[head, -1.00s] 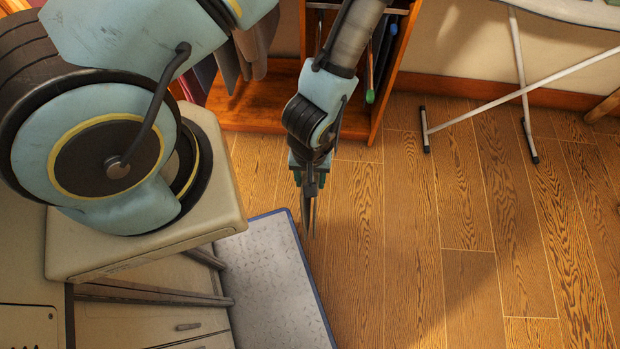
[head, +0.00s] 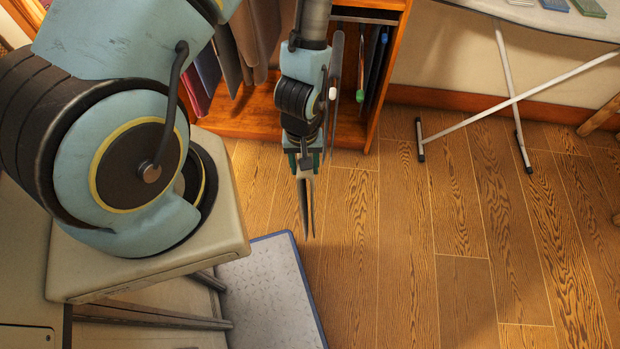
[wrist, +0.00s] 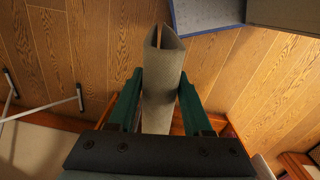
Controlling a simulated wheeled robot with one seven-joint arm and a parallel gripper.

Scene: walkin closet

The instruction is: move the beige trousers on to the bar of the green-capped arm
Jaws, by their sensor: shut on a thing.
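My gripper (head: 307,172) points down over the floor in front of the wooden cabinet and is shut on the beige trousers (head: 306,205). The trousers show edge-on there as a thin hanging strip. In the wrist view they are a folded grey-beige cloth (wrist: 160,85) between the green fingers (wrist: 158,100). The green cap (head: 360,96) is on the end of an arm inside the cabinet's right bay, right of and behind my gripper. A white cap (head: 332,93) shows just left of it, close beside my arm. The bar of the green-capped arm is mostly hidden.
The wooden cabinet (head: 373,120) has several garments hanging in its left bay (head: 235,55). An ironing board (head: 530,12) on white crossed legs stands at the right. A grey mat with a blue edge (head: 268,292) lies at the lower left. The wooden floor (head: 400,230) is clear at centre.

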